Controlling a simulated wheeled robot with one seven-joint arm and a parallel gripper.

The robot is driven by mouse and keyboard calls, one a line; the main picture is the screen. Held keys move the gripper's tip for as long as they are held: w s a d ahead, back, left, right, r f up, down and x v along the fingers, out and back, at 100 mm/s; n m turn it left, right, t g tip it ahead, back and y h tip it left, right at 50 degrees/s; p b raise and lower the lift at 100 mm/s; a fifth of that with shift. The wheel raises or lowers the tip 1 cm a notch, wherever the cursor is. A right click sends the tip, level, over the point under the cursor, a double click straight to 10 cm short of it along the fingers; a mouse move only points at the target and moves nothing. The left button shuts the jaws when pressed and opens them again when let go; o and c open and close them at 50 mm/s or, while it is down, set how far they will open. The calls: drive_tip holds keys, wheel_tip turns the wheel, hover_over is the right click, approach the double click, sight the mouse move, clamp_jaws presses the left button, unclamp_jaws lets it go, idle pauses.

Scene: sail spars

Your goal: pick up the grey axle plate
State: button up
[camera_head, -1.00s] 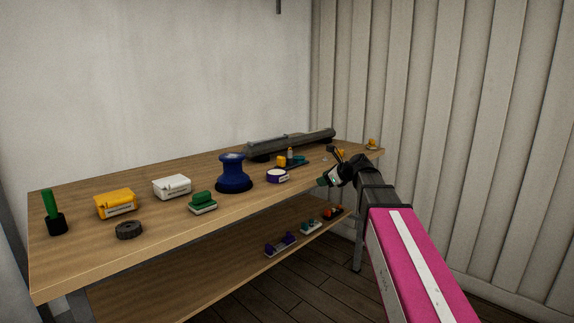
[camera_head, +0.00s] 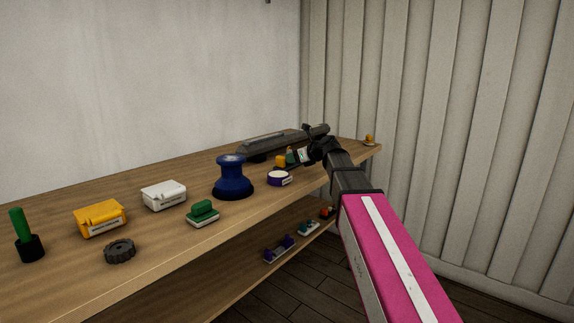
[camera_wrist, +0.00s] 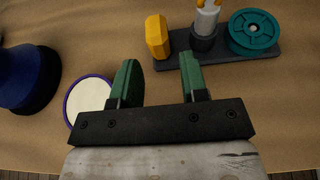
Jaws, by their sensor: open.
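In the wrist view a dark grey plate (camera_wrist: 222,57), which looks like the axle plate, lies on the wooden bench top. It carries a yellow block (camera_wrist: 157,36), a light grey post in a dark socket (camera_wrist: 205,32) and a teal spool (camera_wrist: 254,32). My gripper (camera_wrist: 160,62) has its green fingers apart with nothing between them. The fingertips point toward the plate's near left part, seen from above. In the head view my gripper (camera_head: 304,155) is over the bench beside the yellow block (camera_head: 281,161). There the plate is mostly hidden.
A purple-rimmed round pot (camera_head: 279,178) and a blue flared stand (camera_head: 232,178) are close to the left. A green block, white box, yellow box and dark gear stand farther left. The lower shelf (camera_head: 255,283) holds several small parts.

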sight(280, 161)
drive_tip(key=x, duration=0.8)
drive_tip(key=shift+s+a+f, duration=0.1)
drive_tip(key=shift+f, duration=0.1)
clamp_jaws()
